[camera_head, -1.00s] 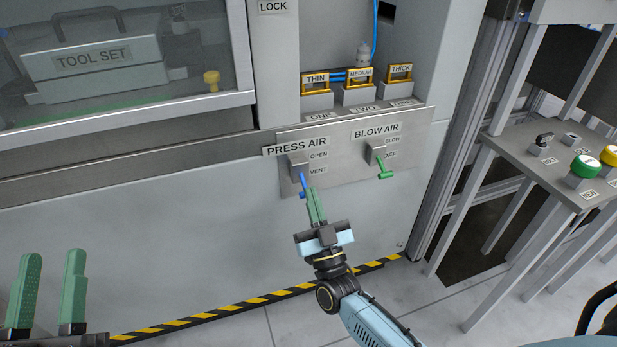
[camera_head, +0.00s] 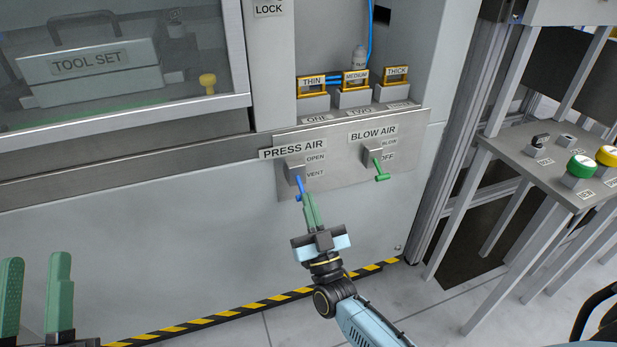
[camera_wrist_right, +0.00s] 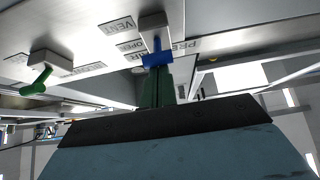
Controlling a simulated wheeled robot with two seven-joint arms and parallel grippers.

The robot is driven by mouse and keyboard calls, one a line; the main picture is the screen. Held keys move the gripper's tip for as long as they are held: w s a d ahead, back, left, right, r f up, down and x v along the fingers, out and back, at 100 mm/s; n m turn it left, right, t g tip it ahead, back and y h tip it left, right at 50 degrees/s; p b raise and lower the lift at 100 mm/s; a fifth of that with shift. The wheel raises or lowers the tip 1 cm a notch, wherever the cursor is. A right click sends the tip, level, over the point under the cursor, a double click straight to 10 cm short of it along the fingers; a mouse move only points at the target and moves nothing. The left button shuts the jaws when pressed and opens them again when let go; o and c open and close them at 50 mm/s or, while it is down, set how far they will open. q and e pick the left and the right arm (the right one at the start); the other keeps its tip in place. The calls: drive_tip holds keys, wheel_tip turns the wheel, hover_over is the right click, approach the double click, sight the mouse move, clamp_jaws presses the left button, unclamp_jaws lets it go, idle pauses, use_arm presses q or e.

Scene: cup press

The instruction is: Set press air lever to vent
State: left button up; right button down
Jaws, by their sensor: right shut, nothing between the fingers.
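The press air valve (camera_head: 295,171) sits on the metal panel under the PRESS AIR label. Its blue lever (camera_head: 299,186) points down, beside the lower VENT label. My right gripper (camera_head: 308,196) is shut and empty, its green fingertips right at the lever's lower end. In the right wrist view the blue lever (camera_wrist_right: 157,60) lies just in front of the shut green fingers (camera_wrist_right: 158,85); I cannot tell if they touch. My left gripper (camera_head: 36,290) is open and empty at the lower left, away from the panel.
The blow air valve's green lever (camera_head: 380,172) hangs down near OFF, right of the press air valve. Cup holders (camera_head: 354,80) marked THIN, MEDIUM and THICK stand above. A button stand (camera_head: 540,150) is at the right. The wall below the panel is clear.

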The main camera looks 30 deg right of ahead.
use_arm(q)
drive_tip(key=shift+w, duration=0.1)
use_arm(e)
drive_tip(key=shift+f, duration=0.35)
